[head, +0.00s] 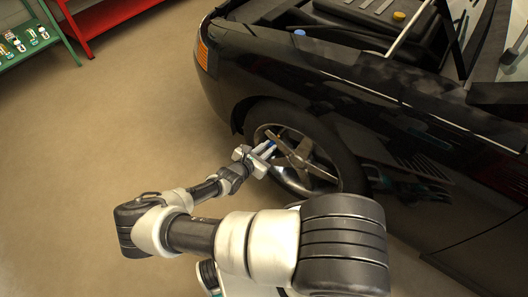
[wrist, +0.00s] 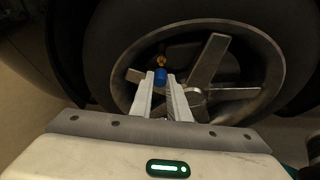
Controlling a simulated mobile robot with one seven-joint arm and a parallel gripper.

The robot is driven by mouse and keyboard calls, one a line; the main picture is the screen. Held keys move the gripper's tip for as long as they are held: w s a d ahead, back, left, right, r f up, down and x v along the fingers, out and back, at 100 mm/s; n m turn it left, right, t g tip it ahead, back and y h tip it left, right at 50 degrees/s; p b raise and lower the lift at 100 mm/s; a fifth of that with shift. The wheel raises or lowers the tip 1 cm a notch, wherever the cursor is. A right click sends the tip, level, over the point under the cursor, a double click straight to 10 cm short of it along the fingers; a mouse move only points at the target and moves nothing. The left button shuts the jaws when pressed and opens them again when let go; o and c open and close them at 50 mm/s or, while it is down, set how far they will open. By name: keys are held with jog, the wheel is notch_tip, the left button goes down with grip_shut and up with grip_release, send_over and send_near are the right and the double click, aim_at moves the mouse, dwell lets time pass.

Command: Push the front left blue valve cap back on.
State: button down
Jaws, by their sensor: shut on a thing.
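The blue valve cap (wrist: 161,75) shows in the wrist view between the tips of my gripper (wrist: 162,80), which is shut on it. A brass-coloured valve stem (wrist: 162,62) shows just beyond the cap, near the rim's upper left. I cannot tell whether cap and stem touch. The front wheel (head: 297,150) has silver spokes and a black tyre. In the head view my gripper (head: 267,149) reaches to the wheel's left side, and a bit of blue shows at its tips.
The black car (head: 270,75) stands with its bonnet open. A blue cap (head: 299,33) and a yellow cap (head: 399,16) show at the engine bay. A green shelf (head: 22,42) with small items and a red shelf (head: 105,17) stand at the back left. The floor (head: 90,130) left is clear.

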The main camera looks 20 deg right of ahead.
aim_at(273, 142)
jog(key=shift+w+d, duration=0.6)
jog(key=shift+d, duration=0.35)
jog(key=shift+r+p, duration=0.15)
jog(key=shift+p, duration=0.6)
dwell(1.5)
jog(key=shift+w+d, duration=0.35)
jog(key=shift+d, duration=0.15)
dwell(0.5)
jog(key=c, duration=1.6)
grip_release()
jog(key=shift+a, duration=0.1)
jog(key=p+v, duration=0.4)
jog(key=v, duration=1.3)
jog(key=shift+s+a, duration=0.1)
jog(key=shift+s, duration=0.1)
